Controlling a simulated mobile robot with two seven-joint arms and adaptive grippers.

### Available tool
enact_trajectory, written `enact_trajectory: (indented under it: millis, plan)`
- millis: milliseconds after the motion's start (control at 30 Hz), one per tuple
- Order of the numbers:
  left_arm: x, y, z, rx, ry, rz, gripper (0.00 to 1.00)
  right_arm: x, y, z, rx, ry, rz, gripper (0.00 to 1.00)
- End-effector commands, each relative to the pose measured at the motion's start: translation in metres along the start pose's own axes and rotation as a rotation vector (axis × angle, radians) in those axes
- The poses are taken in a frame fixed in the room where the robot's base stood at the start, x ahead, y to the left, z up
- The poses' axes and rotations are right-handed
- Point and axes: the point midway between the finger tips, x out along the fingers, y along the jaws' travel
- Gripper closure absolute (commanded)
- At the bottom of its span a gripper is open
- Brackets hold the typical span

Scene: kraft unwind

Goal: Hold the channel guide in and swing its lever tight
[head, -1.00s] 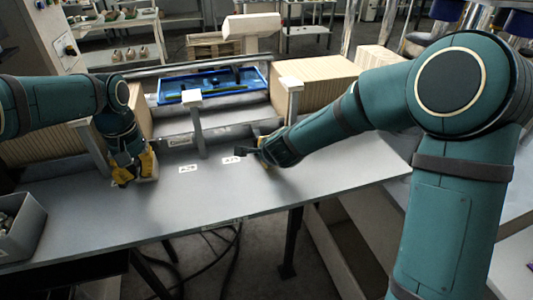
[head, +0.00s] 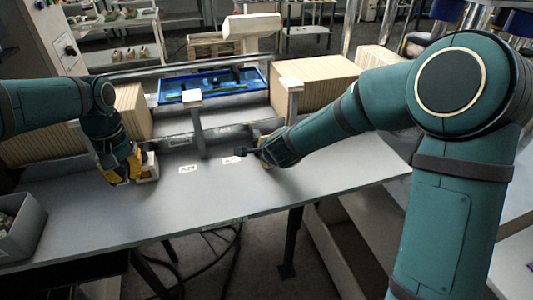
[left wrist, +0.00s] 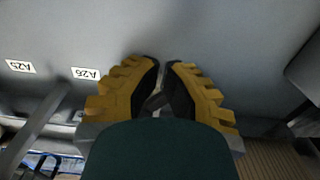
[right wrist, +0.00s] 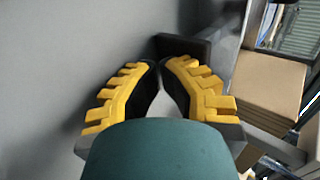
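My right gripper (right wrist: 160,66) is shut, its fingertips close against a dark block (right wrist: 186,47) in the right wrist view. The block may be part of the guide; I cannot tell for sure. In the head view a dark piece (head: 245,151) sticks out left of that gripper (head: 264,151), just above the table. My left gripper (head: 120,172) points down over the table's left part, beside a small pale block (head: 151,167). In the left wrist view its fingertips (left wrist: 161,63) nearly meet, with nothing seen between them. I cannot make out the lever.
Upright posts (head: 199,130) stand along the grey table (head: 215,200). Behind are a blue tray (head: 212,86) and ribbed tan blocks (head: 315,82). A grey bin (head: 22,228) sits at the left edge. The table's front middle is clear.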

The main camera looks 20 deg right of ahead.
Motion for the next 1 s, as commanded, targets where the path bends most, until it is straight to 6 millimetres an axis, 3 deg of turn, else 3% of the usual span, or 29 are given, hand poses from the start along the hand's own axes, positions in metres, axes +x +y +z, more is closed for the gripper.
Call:
enact_trajectory:
  millis: [1000]
  plan:
    - [0.0,-0.02,-0.005,0.0,0.0,0.0,1.0,0.0,-0.001,0.0,0.0,0.001,-0.001,1.0]
